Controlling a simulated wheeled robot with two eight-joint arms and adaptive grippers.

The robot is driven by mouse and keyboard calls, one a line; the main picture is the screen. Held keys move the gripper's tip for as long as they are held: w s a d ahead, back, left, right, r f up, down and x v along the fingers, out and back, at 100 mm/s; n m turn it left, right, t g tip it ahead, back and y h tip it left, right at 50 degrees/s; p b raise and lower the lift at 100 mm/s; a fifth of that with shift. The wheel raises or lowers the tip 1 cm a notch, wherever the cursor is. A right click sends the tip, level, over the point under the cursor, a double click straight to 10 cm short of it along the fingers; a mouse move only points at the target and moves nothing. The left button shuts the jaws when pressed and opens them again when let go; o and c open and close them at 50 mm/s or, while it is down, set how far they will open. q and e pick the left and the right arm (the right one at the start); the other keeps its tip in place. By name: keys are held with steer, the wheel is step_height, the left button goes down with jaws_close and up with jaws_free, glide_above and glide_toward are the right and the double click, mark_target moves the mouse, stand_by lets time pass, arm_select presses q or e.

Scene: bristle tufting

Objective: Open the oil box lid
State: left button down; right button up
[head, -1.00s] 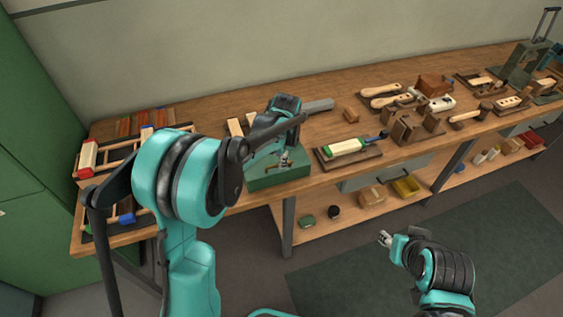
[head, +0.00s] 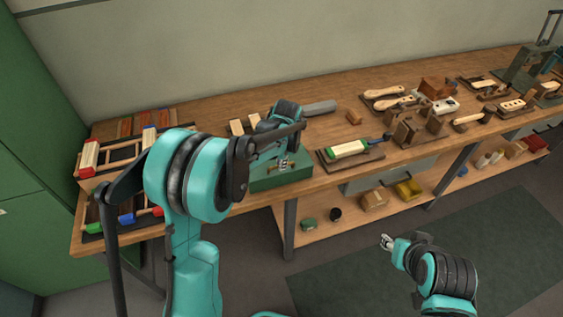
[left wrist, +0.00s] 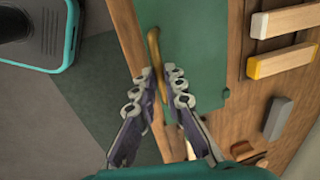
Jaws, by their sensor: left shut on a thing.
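The green oil box (head: 278,181) sits at the front edge of the workbench, left of the middle. Its lid looks down in the head view; the arm hides part of it. In the left wrist view the green lid (left wrist: 190,35) fills the upper middle, with a brass handle (left wrist: 153,45) along its edge. My left gripper (left wrist: 160,82) is shut on the brass handle; it shows above the box in the head view (head: 283,164). My right gripper (head: 386,242) is over the floor, away from the bench; its fingers are too small to judge.
A brush with a white and green block (head: 348,149) lies on a board right of the box. Wooden blocks (head: 237,127) and a grey block (head: 319,107) lie behind it. A rack of brushes (head: 117,160) stands to the left. The lower shelf holds bins (head: 409,188).

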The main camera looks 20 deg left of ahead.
arm_select(q)
steer(key=shift+w+a+r+g+h+p, duration=0.2)
steer(key=shift+w+r+g+p, duration=0.1)
steer(key=shift+r+p, duration=0.2)
steer(key=shift+w+a+r+g+h+p, duration=0.2)
steer(key=shift+w+r+g+p, duration=0.15)
steer(key=shift+r, duration=0.25)
steer(key=w+a+r+p, duration=0.5)
steer(key=w+a, duration=0.1)
steer(key=w, duration=0.3)
steer(key=shift+a+r, duration=0.25)
steer(key=shift+a, duration=0.05)
steer(key=c, duration=2.2)
jaws_free()
steer(key=w, duration=0.1)
steer(key=w+a+f, duration=0.1)
steer(key=w+a, duration=0.1)
steer(key=shift+w+f+p, duration=0.3)
steer(key=shift+p, duration=0.05)
steer(key=o, duration=0.5)
steer(key=shift+a+f, duration=0.15)
steer(key=shift+c, duration=0.2)
steer(key=shift+o, duration=0.8)
steer(key=shift+s+d+r, duration=0.2)
steer(key=shift+s+r, duration=0.05)
steer(key=shift+s, duration=0.05)
steer(key=shift+w, duration=0.35)
steer(key=shift+f, duration=0.1)
